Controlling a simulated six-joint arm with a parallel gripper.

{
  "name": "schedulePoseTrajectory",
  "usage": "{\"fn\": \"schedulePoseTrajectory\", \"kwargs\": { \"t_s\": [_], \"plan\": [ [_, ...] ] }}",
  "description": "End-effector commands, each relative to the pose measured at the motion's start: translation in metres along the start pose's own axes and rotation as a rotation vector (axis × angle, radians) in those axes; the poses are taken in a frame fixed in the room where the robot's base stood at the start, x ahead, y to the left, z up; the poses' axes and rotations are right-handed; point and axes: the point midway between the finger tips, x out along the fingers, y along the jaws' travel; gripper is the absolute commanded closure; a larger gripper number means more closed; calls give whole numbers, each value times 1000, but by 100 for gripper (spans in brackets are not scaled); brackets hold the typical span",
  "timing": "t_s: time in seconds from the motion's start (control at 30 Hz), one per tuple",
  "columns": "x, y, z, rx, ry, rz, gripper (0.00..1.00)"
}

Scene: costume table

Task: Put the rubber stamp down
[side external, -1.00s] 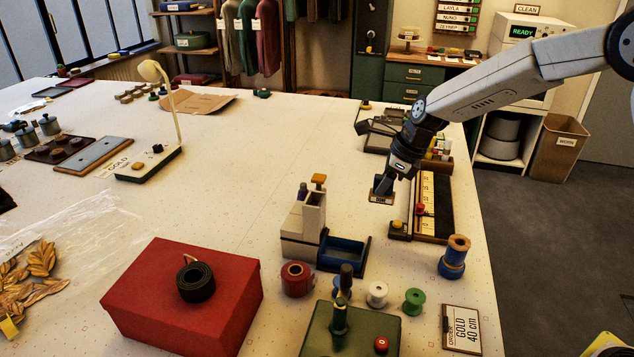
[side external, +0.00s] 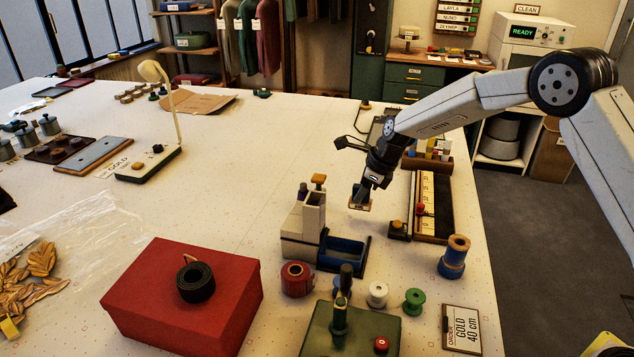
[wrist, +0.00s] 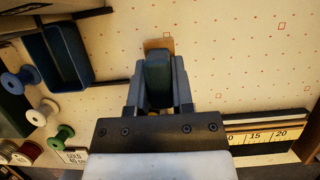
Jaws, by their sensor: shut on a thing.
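The rubber stamp (side external: 359,205) has a tan base with a pale label and hangs from my gripper (side external: 362,190) over the right part of the white table. In the wrist view, its dark green handle (wrist: 158,78) sits between the two fingers of my gripper (wrist: 157,88), and its tan base (wrist: 158,44) shows beyond them. My gripper is shut on the handle. The stamp looks close to the tabletop; I cannot tell whether its base touches. The fingers hide part of the handle.
A blue tray (side external: 342,250) beside a cream dispenser (side external: 303,228) stands to the lower left. Several spools stand in front.

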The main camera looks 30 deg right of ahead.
Motion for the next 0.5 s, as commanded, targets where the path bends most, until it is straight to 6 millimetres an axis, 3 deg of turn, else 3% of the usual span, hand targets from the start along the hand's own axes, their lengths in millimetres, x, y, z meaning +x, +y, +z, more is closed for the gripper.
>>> {"fn": "schedulePoseTrajectory", "kwargs": {
  "t_s": [0.5],
  "plan": [
    [35,-4,-11,1,0,0,100]
  ]
}}
